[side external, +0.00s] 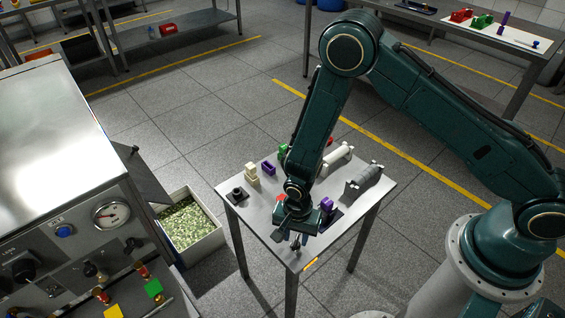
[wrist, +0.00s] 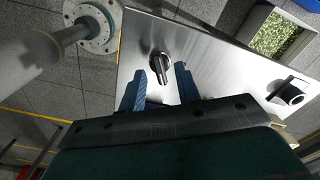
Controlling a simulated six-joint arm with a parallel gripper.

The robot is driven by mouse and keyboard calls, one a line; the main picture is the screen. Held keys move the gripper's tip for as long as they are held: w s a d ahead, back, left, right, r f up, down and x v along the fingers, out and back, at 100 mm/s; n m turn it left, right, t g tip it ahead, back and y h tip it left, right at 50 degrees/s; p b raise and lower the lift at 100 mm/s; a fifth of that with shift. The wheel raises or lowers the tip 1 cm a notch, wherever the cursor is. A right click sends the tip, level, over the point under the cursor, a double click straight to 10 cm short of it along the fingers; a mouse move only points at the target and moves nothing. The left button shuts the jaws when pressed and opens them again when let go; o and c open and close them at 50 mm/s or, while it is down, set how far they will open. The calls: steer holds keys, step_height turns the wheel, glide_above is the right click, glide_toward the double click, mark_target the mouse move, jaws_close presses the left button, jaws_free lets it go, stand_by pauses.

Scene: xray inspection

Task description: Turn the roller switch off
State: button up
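A small dark rotary switch with a raised grip bar (wrist: 161,66) stands on the steel table (wrist: 205,60), near its edge. It looks like the roller switch, but no label is readable. My gripper (wrist: 160,72) is open over it in the wrist view, with one blue finger on each side and gaps between. In the side view my gripper (side external: 293,234) points down near the table's front corner, and the switch (side external: 296,242) shows just below it, partly hidden. A black round fixture (side external: 237,194) stands at the table's left corner; it also shows in the wrist view (wrist: 292,93).
White rollers or cylinders (side external: 337,160), a grey one (side external: 363,181), and purple (side external: 326,205), green and beige blocks share the table. A steel cabinet with a control panel (side external: 70,262) stands left, beside a bin of green pieces (side external: 188,222).

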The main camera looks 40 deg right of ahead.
steer(key=shift+f, duration=0.55)
jaws_close()
steer(key=shift+n, duration=0.3)
steer(key=n, duration=0.5)
steer(key=shift+n, duration=0.4)
steer(key=n, duration=0.5)
steer(key=shift+n, duration=0.3)
